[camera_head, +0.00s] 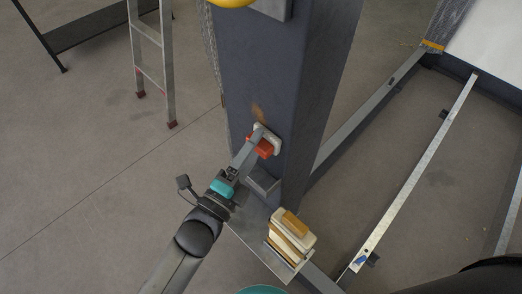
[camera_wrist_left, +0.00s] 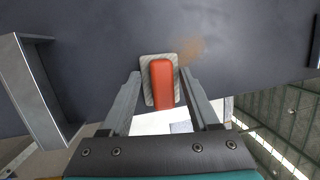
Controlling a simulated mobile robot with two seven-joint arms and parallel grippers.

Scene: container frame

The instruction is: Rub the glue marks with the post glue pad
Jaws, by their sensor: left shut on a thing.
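The post (camera_head: 270,70) is a wide dark grey-blue column standing upright in the middle of the head view. A brownish glue mark (camera_head: 257,111) shows on its face and also in the left wrist view (camera_wrist_left: 192,49). My left gripper (camera_head: 256,147) is shut on the glue pad, which has an orange handle (camera_head: 266,147) and a pale base (camera_head: 272,134). The pad lies close against the post, just below the mark; exact contact cannot be told. In the left wrist view the pad (camera_wrist_left: 162,82) sits between the fingertips, left of the mark. My right gripper is not in view.
A stack of pale and tan pads (camera_head: 290,238) stands on a small plate (camera_head: 255,247) at the post's foot. A ladder (camera_head: 152,60) and a dark bench (camera_head: 100,28) are at the upper left. Metal frame beams (camera_head: 415,170) run along the floor on the right.

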